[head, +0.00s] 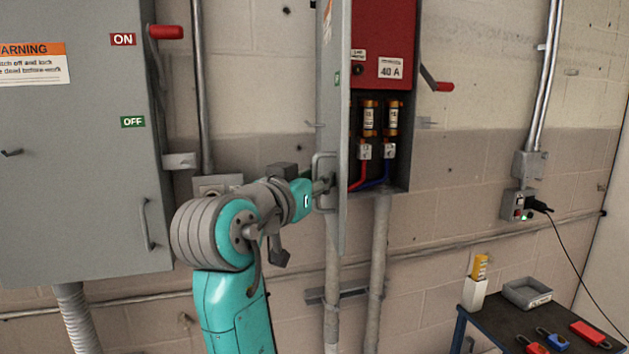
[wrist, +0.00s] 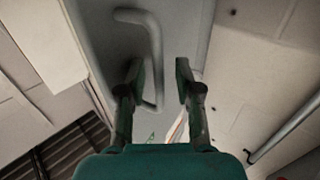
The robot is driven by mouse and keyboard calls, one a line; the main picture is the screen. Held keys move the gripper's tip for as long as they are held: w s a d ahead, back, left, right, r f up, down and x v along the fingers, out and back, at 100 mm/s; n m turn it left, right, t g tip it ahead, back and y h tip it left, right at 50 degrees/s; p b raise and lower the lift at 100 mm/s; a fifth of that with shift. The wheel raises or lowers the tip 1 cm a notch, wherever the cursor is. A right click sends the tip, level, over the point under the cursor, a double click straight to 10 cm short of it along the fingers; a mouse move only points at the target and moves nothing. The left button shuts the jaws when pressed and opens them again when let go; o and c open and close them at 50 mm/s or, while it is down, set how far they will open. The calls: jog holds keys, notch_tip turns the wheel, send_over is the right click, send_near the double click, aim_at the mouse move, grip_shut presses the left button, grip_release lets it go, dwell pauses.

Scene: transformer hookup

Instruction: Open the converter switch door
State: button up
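The grey converter switch door (head: 343,120) stands swung out from its box, roughly edge-on to the head camera. The box interior (head: 380,180) is exposed, with fuses and red and blue wires. A looped door handle (head: 316,170) is on the door's left face; it also shows in the wrist view (wrist: 156,45). My gripper (head: 325,186) is at the handle. In the wrist view its two fingers (wrist: 160,80) are apart, with the handle's long bar between them, nearer the left finger. Contact with the handle or door cannot be told.
A large grey cabinet (head: 70,200) with a red-tipped lever stands at left. A red-tipped lever (head: 436,80) projects right of the open box. Conduits (head: 378,270) run below the box. A dark table (head: 510,322) with padlocks and a tray is at lower right.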

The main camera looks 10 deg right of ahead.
jog(key=v, duration=1.2)
jog(key=shift+f, duration=0.1)
